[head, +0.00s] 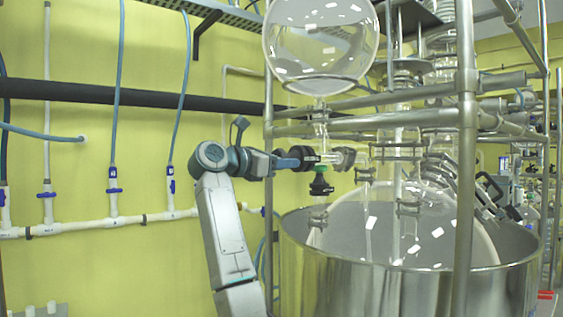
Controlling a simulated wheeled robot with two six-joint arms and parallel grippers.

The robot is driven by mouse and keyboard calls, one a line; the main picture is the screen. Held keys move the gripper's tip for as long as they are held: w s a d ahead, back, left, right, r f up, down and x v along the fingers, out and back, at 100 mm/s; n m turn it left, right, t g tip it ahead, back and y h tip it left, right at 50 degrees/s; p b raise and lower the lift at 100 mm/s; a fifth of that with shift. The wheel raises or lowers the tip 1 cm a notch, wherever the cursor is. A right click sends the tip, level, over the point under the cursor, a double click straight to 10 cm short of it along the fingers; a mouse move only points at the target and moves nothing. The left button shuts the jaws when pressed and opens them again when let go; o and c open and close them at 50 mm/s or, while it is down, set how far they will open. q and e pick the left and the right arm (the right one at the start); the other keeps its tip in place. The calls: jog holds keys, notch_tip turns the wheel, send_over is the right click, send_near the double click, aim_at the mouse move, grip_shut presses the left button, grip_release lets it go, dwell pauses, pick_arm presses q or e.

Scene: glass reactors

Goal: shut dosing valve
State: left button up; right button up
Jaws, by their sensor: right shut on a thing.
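The dosing valve (321,168) sits on the glass line under a round glass flask (320,42). It has a green part and a black knob-like piece (320,187) hanging below it. My right gripper (306,158) reaches in from the left at the height of the valve. It is shut on the valve's handle at its left side. The fingers and dark parts overlap there, so the handle's exact angle is hard to tell. My left gripper is not in view.
A large steel vessel (400,290) with glass inside stands below the valve. Metal frame posts (466,150) and rails surround the glassware closely on the right. White pipes (75,227) with blue-handled taps run along the yellow wall at left.

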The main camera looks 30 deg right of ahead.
jog(key=m+b, duration=0.1)
jog(key=m, duration=0.3)
jog(key=m+b, duration=0.1)
jog(key=m, duration=0.4)
jog(key=shift+w+r+m, duration=0.1)
jog(key=shift+m, duration=0.2)
jog(key=m, duration=0.5)
jog(key=shift+b, duration=0.3)
jog(key=m, duration=0.5)
jog(key=shift+m, duration=0.3)
jog(key=o, duration=1)
